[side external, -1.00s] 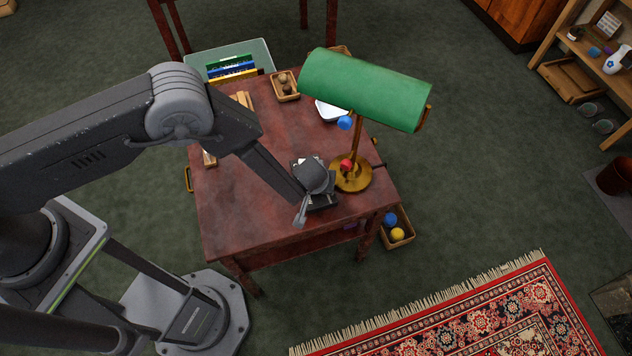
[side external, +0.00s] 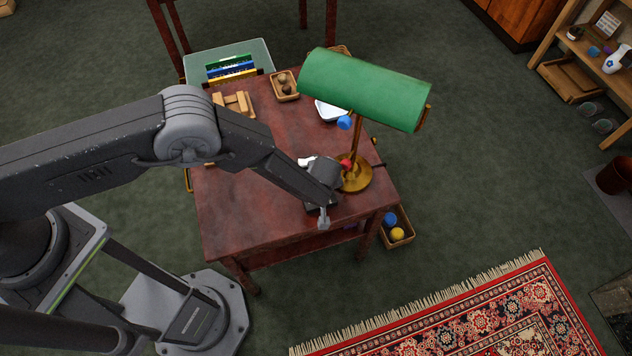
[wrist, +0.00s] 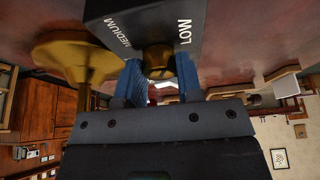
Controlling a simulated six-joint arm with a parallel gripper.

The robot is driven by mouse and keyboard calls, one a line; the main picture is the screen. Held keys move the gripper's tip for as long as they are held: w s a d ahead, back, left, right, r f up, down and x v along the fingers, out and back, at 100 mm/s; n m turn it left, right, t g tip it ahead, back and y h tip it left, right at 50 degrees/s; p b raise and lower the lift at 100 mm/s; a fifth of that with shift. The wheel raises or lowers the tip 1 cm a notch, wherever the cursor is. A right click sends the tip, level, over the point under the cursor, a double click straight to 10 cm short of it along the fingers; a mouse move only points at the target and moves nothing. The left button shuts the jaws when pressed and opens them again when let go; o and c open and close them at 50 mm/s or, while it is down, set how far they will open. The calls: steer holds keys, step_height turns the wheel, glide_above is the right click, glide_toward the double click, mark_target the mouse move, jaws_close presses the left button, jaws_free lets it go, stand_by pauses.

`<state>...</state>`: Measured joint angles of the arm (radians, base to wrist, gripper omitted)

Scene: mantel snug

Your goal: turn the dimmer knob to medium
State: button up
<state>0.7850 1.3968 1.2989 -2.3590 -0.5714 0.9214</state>
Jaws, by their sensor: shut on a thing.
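The dimmer is a dark box (wrist: 120,14) with white labels; MEDIUM and LOW are readable in the wrist view. Its brass knob (wrist: 158,54) projects from the box between my blue fingertips. My gripper (wrist: 160,76) is shut on the knob, one finger on each side. No pointer mark on the knob can be made out, so its setting is unclear. In the side view my wrist hides the knob and most of the box. The brass desk lamp with a green shade (side external: 365,88) stands just right of my wrist.
The lamp's round brass base (wrist: 72,55) is close beside the box. The red-brown table (side external: 250,205) has clear room at its front left. Wooden blocks (side external: 238,103), a small basket (side external: 284,86) and a white dish (side external: 330,112) stand toward the back.

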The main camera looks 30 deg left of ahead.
steer(key=shift+n+g+y, duration=0.6)
steer(key=shift+n, duration=1.5)
steer(key=o, duration=0.9)
steer(key=v, duration=1.4)
steer(key=shift+w, duration=0.15)
steer(key=shift+a, duration=0.1)
